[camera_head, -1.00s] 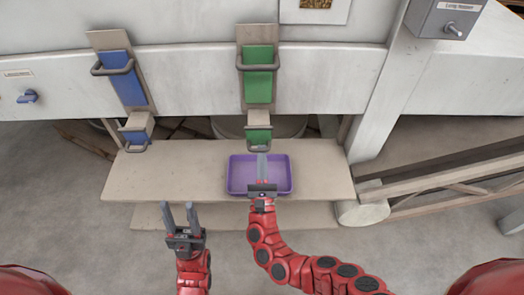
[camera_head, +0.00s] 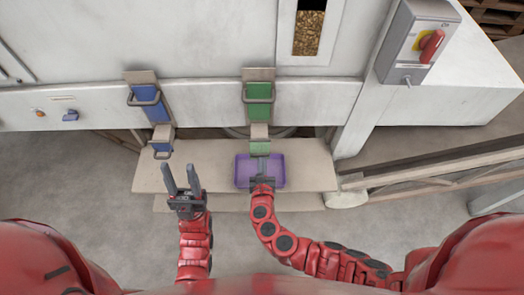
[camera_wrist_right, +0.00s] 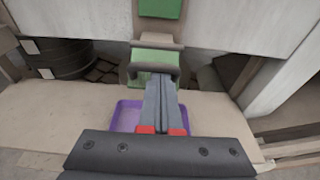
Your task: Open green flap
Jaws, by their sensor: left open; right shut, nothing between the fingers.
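The green flap (camera_head: 259,146) hangs at the bottom of the green chute (camera_head: 259,105), with a dark handle along its lower edge. It also shows in the right wrist view (camera_wrist_right: 154,59), just beyond my fingertips. My right gripper (camera_head: 262,168) is shut and empty, in front of and below the flap, over the purple tray (camera_head: 243,173). In the right wrist view its fingers (camera_wrist_right: 160,82) overlap the flap's handle; I cannot tell whether they touch it. The flap looks closed or nearly so. My left gripper (camera_head: 181,178) is open and empty, left of the tray.
A blue chute (camera_head: 152,108) with its own blue flap (camera_head: 161,146) is to the left. The purple tray stands on a beige shelf (camera_head: 312,170). A grey switch box with a red knob (camera_head: 431,44) is at upper right. A wooden rail (camera_head: 440,165) runs off right.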

